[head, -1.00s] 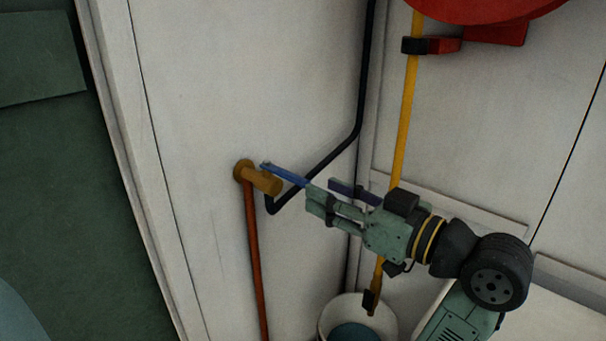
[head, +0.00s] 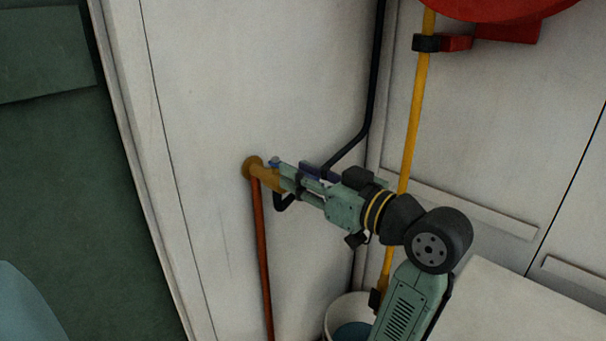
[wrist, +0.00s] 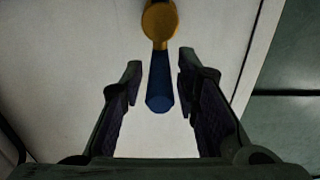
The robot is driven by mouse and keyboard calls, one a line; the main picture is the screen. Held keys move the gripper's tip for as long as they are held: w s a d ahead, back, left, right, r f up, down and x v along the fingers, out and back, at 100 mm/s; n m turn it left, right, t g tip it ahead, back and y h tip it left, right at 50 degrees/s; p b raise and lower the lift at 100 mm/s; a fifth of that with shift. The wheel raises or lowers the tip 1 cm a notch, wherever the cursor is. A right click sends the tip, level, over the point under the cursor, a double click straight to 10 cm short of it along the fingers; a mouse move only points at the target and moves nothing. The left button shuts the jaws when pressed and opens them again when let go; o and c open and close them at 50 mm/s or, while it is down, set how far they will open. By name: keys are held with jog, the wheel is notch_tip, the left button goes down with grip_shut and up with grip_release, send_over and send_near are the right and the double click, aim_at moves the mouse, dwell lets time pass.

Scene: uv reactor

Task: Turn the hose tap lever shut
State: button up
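The brass hose tap (head: 262,173) sticks out from the white wall at the top of a copper pipe. In the wrist view the tap body (wrist: 160,22) is at the top, and its blue lever (wrist: 160,82) points down toward me. My gripper (wrist: 158,80) is open, with one finger on each side of the lever and a visible gap to both. In the head view my gripper (head: 287,172) is up against the tap, and its fingers hide most of the lever.
The copper pipe (head: 263,260) runs down from the tap. A black pipe (head: 372,90) bends behind my gripper. A yellow hose (head: 414,120) hangs on the right, with a white bucket (head: 342,312) below. A red reel (head: 500,6) is at the top right.

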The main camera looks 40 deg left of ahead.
grip_shut()
